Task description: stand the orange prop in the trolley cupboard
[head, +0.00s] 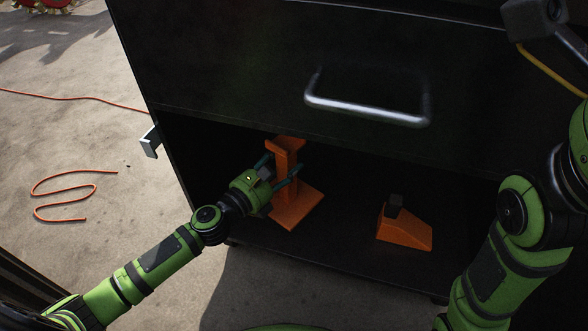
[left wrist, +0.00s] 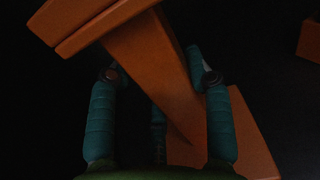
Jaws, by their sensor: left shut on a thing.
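The orange prop (head: 293,207) is inside the open lower cupboard of the dark trolley (head: 230,75). It has a flat square base, a post and a wider top piece, and it looks upright. My left gripper (head: 281,178) reaches in from the left and is shut on the post. In the left wrist view the prop (left wrist: 150,65) runs between the fingers of my left gripper (left wrist: 160,85), with its base below. I cannot tell whether the base rests fully on the cupboard floor (head: 330,255). My right arm shows at the right edge; its gripper is out of view.
An orange wedge (head: 405,232) with a dark block on it stands on the cupboard floor to the right of the prop. A drawer with a metal handle (head: 366,108) is above the opening. A bracket (head: 150,142) juts from the trolley's left side. An orange cable (head: 75,190) lies on the ground.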

